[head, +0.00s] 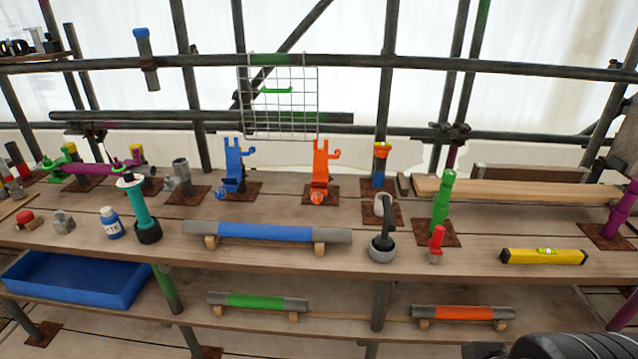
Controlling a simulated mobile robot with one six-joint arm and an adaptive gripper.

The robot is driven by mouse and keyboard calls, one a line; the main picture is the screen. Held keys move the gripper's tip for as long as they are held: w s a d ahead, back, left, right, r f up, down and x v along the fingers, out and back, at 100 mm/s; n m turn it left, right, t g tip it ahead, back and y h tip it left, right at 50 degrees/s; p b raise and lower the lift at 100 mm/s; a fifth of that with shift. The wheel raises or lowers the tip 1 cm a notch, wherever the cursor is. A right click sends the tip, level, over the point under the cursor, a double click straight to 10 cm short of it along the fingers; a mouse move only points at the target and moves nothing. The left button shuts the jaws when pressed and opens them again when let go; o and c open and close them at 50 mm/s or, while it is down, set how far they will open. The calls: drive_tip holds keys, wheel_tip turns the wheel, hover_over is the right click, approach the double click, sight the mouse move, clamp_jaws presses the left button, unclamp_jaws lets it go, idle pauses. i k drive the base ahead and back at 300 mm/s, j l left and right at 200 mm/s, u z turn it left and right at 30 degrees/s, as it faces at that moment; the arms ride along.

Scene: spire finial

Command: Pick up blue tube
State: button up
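The blue tube (265,231) is a grey pipe with a wide blue middle band. It lies level along the front of the upper wooden bench (420,262), resting on two small wooden cradles (319,248). Nothing covers it. A dark part, apparently of my arm, shows at the bottom right edge, well apart from the tube. My gripper's fingers are not in view.
A teal tool (140,207) stands left of the tube, and a grey-black round tool (381,245) stands close to its right end. Blue (234,165) and orange (320,170) brackets stand behind it. Green (256,300) and orange (463,312) tubes lie on the lower shelf.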

sight(225, 229)
drive_tip(key=i+j+u, duration=0.25)
drive_tip(key=i+j, duration=0.55)
drive_tip(key=j, duration=0.3)
drive_tip(key=i+j+u, duration=0.2)
drive_tip(key=i+j, duration=0.7)
drive_tip(key=j, duration=0.1)
